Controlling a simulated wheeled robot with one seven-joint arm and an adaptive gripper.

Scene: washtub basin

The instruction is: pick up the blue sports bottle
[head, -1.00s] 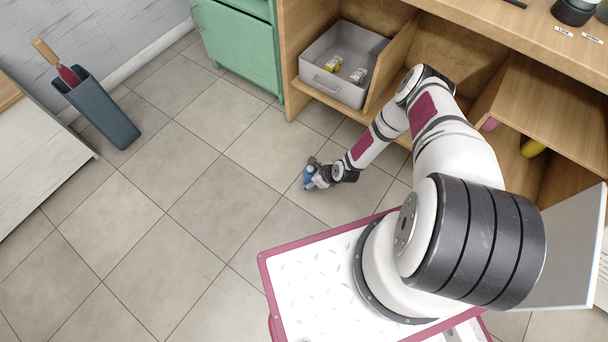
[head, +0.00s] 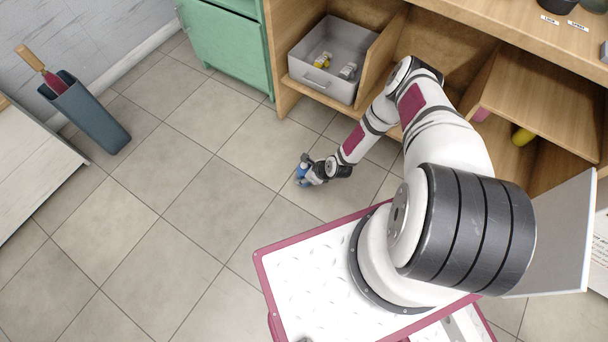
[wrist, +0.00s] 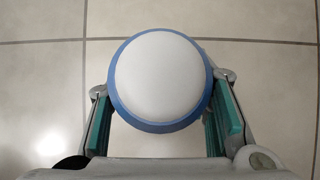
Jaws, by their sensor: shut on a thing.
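The blue sports bottle (wrist: 160,78) fills the middle of the wrist view, seen end-on with a round white end and a blue rim. In the head view the blue bottle (head: 302,172) is small and partly hidden by my gripper (head: 306,171). My gripper also shows in the wrist view (wrist: 160,125), with one teal-padded finger on each side of the bottle. It is shut on the bottle. Tiled floor lies behind the bottle; I cannot tell how far it is above the floor.
A wooden shelf unit (head: 285,95) holds a grey bin (head: 322,78) with small items. A green cabinet (head: 228,48) stands to its left. A dark blue holder (head: 92,118) with a wooden-handled item is at far left. The tiled floor between is clear.

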